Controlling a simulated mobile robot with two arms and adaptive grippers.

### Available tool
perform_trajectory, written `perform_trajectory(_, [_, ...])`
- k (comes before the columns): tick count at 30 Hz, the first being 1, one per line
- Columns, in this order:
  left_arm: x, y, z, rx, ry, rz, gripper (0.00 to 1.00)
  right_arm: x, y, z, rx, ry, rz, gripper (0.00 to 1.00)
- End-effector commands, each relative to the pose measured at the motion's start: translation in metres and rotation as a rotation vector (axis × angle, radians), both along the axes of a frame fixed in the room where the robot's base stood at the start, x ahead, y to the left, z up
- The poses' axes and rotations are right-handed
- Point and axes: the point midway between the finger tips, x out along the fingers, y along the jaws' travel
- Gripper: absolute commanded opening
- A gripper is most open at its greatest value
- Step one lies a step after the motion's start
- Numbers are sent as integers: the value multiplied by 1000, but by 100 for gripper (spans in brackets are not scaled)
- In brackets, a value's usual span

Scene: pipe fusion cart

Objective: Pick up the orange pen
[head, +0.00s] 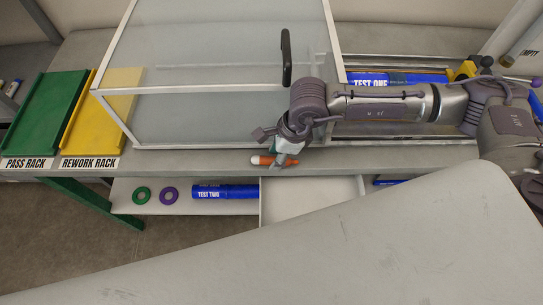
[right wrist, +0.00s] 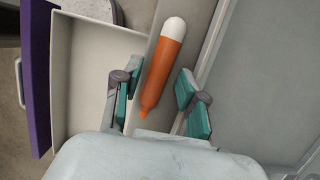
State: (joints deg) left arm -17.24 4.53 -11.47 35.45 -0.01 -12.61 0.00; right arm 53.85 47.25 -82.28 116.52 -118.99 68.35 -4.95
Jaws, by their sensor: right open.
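The orange pen (right wrist: 160,75) has a white end and lies on the grey strip of bench along its front edge. In the head view the pen (head: 262,160) shows just in front of the glass enclosure, partly covered by my right gripper. My right gripper (head: 279,158) is over the pen's right part. In the right wrist view my right gripper (right wrist: 157,97) is open, with one teal-padded finger on each side of the pen's lower part. Neither finger visibly grips it. My left gripper is not in view.
A glass enclosure (head: 215,90) with a white frame stands behind the pen. The green pass rack (head: 45,110) and yellow rework rack (head: 85,125) are at left. Below the bench edge are an open white drawer (head: 310,200), a blue TEST TWO tube (head: 225,192) and two rings.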

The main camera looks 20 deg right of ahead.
Motion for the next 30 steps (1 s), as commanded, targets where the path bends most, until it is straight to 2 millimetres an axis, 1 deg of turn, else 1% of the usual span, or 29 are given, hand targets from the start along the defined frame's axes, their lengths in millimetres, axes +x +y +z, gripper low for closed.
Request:
perform_trajectory(3, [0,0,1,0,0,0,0,0,1,-5,0,1,0,41])
perform_trajectory(8, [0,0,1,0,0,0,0,0,1,-5,0,0,0,41])
perform_trajectory(11, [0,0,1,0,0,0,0,0,1,-5,0,0,0,26])
perform_trajectory(12, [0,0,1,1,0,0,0,0,1,-5,0,0,0,20])
perform_trajectory(15, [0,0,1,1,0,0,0,0,1,-5,0,0,0,4])
perform_trajectory(25, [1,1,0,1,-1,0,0,0,1,-3,1,-1,1,4])
perform_trajectory(30, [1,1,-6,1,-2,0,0,1,1,8,2,-3,1,4])
